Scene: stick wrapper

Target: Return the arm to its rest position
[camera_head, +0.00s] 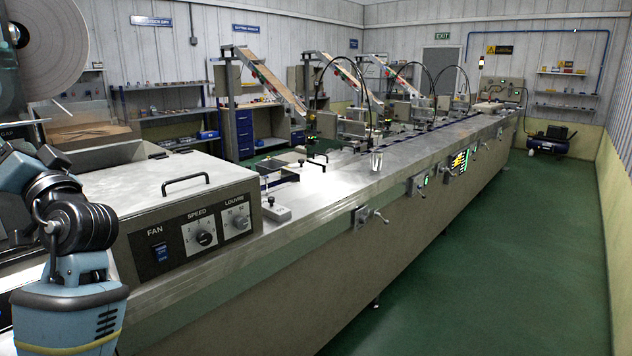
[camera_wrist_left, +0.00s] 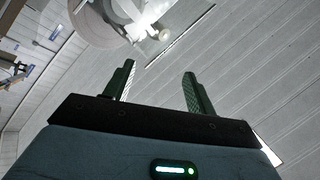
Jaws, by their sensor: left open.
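My left arm (camera_head: 75,220) stands at the left edge of the head view, folded upward in front of the machine. Its gripper is out of the frame there. In the left wrist view my left gripper (camera_wrist_left: 160,85) shows two dark fingers spread apart with nothing between them, so it is open and empty. Beyond the fingers are the grey panelled wall and part of a white round reel. My right arm and right gripper are in neither view.
A long steel wrapping machine (camera_head: 330,195) runs from the lower left into the distance. Its control box (camera_head: 190,235) with knobs is close to my left arm. A large white reel (camera_head: 55,45) is at the upper left. The green floor (camera_head: 500,250) on the right is clear.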

